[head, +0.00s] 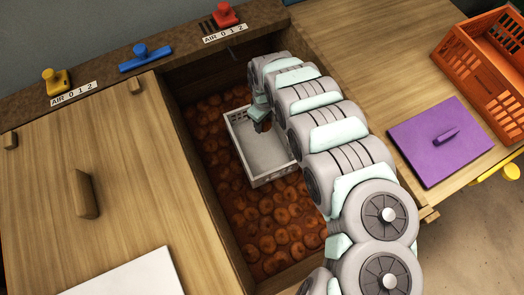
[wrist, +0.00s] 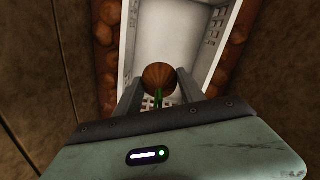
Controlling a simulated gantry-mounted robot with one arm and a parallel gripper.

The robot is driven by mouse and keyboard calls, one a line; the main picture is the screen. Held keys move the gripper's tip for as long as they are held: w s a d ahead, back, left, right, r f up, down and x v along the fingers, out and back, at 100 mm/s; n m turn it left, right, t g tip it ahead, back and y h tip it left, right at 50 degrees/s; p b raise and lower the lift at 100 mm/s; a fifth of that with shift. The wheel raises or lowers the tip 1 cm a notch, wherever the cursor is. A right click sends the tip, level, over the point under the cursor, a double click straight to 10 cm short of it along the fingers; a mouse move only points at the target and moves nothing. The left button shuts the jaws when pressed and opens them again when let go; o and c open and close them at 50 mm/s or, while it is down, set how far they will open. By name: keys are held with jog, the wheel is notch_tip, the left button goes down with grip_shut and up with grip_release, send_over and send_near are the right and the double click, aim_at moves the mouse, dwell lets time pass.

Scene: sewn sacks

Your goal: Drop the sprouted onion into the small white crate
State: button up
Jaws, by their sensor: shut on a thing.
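The sprouted onion (wrist: 158,76) is brown with a green sprout, and my gripper (wrist: 160,84) is shut on it in the wrist view. In the head view my gripper (head: 262,122) hangs at the far end of the small white crate (head: 275,176), and the arm hides part of it. In the wrist view the crate (wrist: 213,65) lies beyond the onion, with its pale floor bare where I can see it. The onion appears above the crate; the exact height is hard to tell.
The crate stands on a bed of onions (head: 283,235) inside a deep wooden bin (head: 218,225). Wooden lids flank the bin. An orange crate (head: 480,75) and a purple board (head: 440,140) lie on the right lid. Coloured air valves (head: 145,58) line the back ledge.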

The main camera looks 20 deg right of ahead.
notch_tip(320, 180, down, 6)
jog(key=b, duration=0.6)
jog(key=shift+f, duration=0.2)
jog(key=o, duration=1.5)
jog(key=shift+c, duration=0.2)
jog(key=shift+r, duration=0.15)
notch_tip(320, 180, up, 11)
jog(key=p, duration=0.5)
jog(key=shift+f, duration=0.2)
